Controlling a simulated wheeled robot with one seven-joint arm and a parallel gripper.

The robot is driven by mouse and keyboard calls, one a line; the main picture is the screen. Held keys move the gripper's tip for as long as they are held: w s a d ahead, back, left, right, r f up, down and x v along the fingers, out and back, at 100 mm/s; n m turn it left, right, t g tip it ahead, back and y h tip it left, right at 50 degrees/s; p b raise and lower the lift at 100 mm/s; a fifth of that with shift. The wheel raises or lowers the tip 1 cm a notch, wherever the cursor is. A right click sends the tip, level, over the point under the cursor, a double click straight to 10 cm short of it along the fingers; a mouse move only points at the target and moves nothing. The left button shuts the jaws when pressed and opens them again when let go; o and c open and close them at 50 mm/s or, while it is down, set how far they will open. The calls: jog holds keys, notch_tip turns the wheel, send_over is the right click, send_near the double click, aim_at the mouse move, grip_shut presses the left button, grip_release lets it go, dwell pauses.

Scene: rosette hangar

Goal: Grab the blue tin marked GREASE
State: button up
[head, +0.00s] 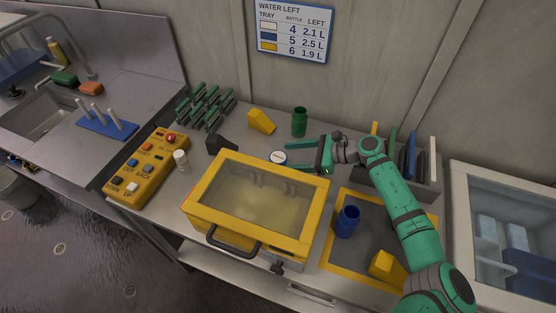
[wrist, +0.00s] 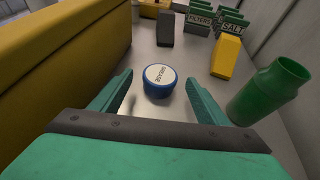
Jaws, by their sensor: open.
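The blue tin marked GREASE (wrist: 159,80) is a low round tin with a white labelled lid. It stands on the grey bench, and in the head view the tin (head: 278,157) is just beyond the yellow glass-topped box. My gripper (head: 287,157) is open, its green fingers pointing left in the head view. In the wrist view the tin is ahead of the gripper (wrist: 160,98), centred between the fingers and slightly beyond their tips. Nothing is held. Whether a finger touches the tin cannot be told, but gaps show on both sides.
The yellow box (wrist: 60,60) stands close on the left in the wrist view. A green jar (wrist: 268,92) stands close on the right. A yellow wedge (wrist: 227,56) and a dark block (wrist: 166,29) are behind the tin, with green racks (head: 205,105) farther off.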

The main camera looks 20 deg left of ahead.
aim_at(283, 157)
jog(key=shift+x, duration=2.7)
jog(key=shift+f, duration=0.1)
jog(key=c, duration=1.1)
